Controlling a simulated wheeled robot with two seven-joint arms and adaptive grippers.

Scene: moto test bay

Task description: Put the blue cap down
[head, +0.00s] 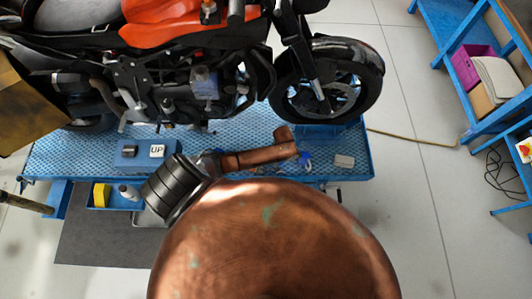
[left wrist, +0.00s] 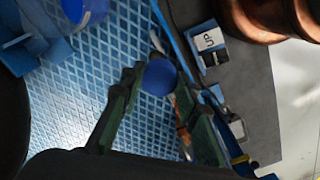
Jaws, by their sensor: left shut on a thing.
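The blue cap (left wrist: 160,75) is round and shows its flat face in the left wrist view. My left gripper (left wrist: 161,84) is shut on it, with one dark green finger on each side. Cap and fingers are over the blue diamond-plate deck (left wrist: 65,105), near its edge; I cannot tell whether the cap touches the deck. My right gripper does not show in either view.
A motorcycle (head: 160,35) stands on the blue lift deck (head: 60,155). A box marked UP (head: 157,151) sits at the deck's front edge, near a tray with a yellow item (head: 101,195). A small blue item (head: 305,161) and a pale block (head: 344,161) lie near the front wheel (head: 325,95).

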